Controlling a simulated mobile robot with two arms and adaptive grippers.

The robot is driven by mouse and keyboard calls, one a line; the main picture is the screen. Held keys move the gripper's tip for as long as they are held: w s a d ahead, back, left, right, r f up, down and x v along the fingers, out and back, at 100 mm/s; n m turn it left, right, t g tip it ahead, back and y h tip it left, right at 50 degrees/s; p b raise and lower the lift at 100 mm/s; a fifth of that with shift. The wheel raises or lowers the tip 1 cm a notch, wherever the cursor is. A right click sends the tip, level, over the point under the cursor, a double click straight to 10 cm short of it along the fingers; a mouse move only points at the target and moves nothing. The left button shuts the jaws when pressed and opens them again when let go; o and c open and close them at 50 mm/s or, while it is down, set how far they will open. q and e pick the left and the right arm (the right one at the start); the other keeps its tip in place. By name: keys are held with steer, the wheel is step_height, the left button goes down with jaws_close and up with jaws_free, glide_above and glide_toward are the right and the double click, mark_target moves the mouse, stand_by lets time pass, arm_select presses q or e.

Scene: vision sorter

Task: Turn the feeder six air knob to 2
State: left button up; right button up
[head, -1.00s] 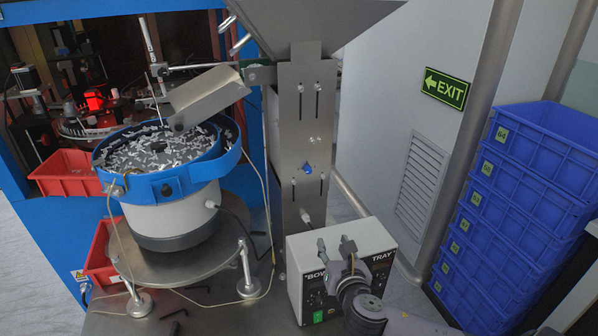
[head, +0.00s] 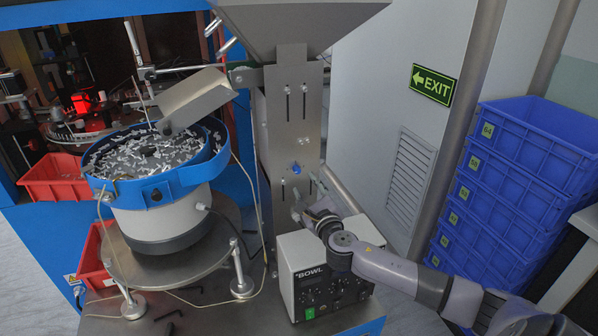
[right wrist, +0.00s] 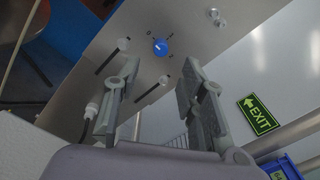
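The blue air knob (head: 296,168) sits on the upright steel plate of the feeder column, below the hopper. My right gripper (head: 310,210) is below the knob in the head view, just above the control box. In the wrist view my right gripper (right wrist: 160,72) has its two fingers apart with nothing between them. The knob shows beyond the gap, apart from the fingertips. My left gripper is out of view.
The control box (head: 306,285) stands below my right gripper. The bowl feeder (head: 160,215) full of small white parts is to the left. The steel hopper (head: 290,22) overhangs the column. Stacked blue crates (head: 490,215) stand at the right.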

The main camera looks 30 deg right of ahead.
mark_target(298, 172)
steer(key=x, duration=0.7)
steer(key=shift+w, duration=0.2)
steer(key=shift+c, duration=0.2)
jaws_close()
